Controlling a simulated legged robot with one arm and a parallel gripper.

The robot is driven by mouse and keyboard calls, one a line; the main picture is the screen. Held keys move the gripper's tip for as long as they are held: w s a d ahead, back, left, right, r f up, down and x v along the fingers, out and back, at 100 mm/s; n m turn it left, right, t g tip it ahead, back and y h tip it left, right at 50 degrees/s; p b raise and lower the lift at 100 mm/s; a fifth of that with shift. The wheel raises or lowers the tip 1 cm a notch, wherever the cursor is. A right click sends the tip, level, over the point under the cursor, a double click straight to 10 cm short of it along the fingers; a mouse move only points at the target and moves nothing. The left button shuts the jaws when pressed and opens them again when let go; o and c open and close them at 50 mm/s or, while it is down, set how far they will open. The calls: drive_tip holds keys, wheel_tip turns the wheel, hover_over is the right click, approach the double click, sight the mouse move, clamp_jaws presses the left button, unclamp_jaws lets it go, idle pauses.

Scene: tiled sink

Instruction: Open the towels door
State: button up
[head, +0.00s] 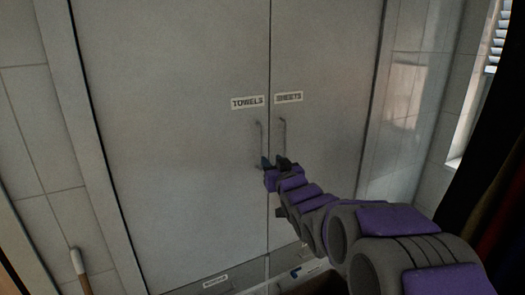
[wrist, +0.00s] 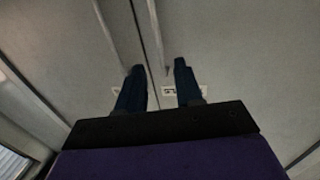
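The towels door (head: 170,130) is the left door of a tall grey cabinet and is shut. Its label (head: 247,102) reads TOWELS, and its thin vertical handle (head: 260,138) is below the label, near the seam. My gripper (head: 274,162) is open at the lower ends of the two door handles. In the wrist view, which looks turned over, my two fingers (wrist: 159,70) are spread apart. A handle bar (wrist: 155,35) beside the seam lines up with the gap between them. I cannot tell whether a finger touches it.
The sheets door (head: 325,110), also shut, adjoins on the right with its own handle (head: 281,140) close by. Labelled drawers (head: 215,281) are below. A wooden stick with a white end (head: 78,265) stands at lower left. Tiled walls flank the cabinet, with a window at right.

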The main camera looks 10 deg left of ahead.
sight(262, 147)
drive_tip(key=x, duration=1)
drive_tip(key=shift+w+b, duration=0.35)
drive_tip(key=shift+b, duration=0.05)
clamp_jaws()
idle(1.1)
